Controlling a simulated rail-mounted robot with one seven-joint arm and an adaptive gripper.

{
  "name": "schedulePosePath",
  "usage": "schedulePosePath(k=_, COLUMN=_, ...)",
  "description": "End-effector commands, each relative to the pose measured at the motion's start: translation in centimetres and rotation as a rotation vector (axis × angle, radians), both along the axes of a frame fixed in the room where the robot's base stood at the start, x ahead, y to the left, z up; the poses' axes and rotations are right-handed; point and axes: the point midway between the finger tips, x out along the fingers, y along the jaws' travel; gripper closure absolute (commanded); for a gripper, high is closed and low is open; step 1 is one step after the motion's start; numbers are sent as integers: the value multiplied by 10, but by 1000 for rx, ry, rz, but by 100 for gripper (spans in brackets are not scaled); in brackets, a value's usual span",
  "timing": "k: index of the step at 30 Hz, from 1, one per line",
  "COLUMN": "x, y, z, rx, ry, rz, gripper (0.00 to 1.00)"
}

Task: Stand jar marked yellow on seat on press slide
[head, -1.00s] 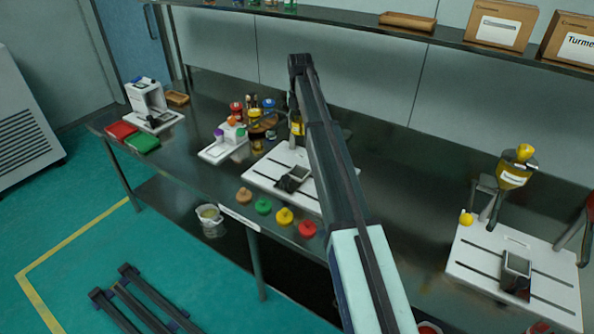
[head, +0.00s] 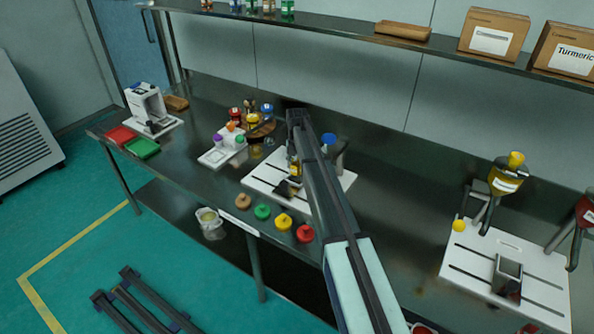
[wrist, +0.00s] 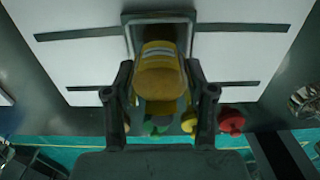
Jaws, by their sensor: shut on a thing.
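My gripper (wrist: 163,98) is shut on the jar marked yellow (wrist: 160,78), one finger on each side of it. In the head view the yellow jar (head: 293,167) shows beside my arm, just above the dark seat (head: 288,189) on the white press slide (head: 262,182). In the wrist view the square, grey-rimmed seat (wrist: 160,17) lies behind the jar, which covers part of its opening. I cannot tell whether the jar touches the seat. My arm hides part of the slide in the head view.
Brown, green, yellow and red knobs (head: 283,221) line the bench front. A white rack (head: 222,152) and several jars stand left of the slide. A second white base (head: 520,265) with an empty-looking seat (head: 508,272) and yellow hopper (head: 505,178) stands right. Bench between is clear.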

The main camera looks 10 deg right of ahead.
Motion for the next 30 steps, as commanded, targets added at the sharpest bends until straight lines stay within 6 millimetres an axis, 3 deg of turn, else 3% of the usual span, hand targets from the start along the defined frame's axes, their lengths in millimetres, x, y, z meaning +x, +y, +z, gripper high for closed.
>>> schedulePosePath(k=6, x=0, y=0, z=-26, rx=0, ry=0, rz=0, gripper=85)
schedulePosePath(k=18, x=0, y=0, z=-33, rx=0, ry=0, rz=0, gripper=85)
schedulePosePath(k=19, x=0, y=0, z=-32, rx=0, ry=0, rz=0, gripper=38)
schedulePosePath(k=21, x=0, y=0, z=-32, rx=0, ry=0, rz=0, gripper=20)
schedulePosePath(k=30, x=0, y=0, z=-31, rx=0, ry=0, rz=0, gripper=20)
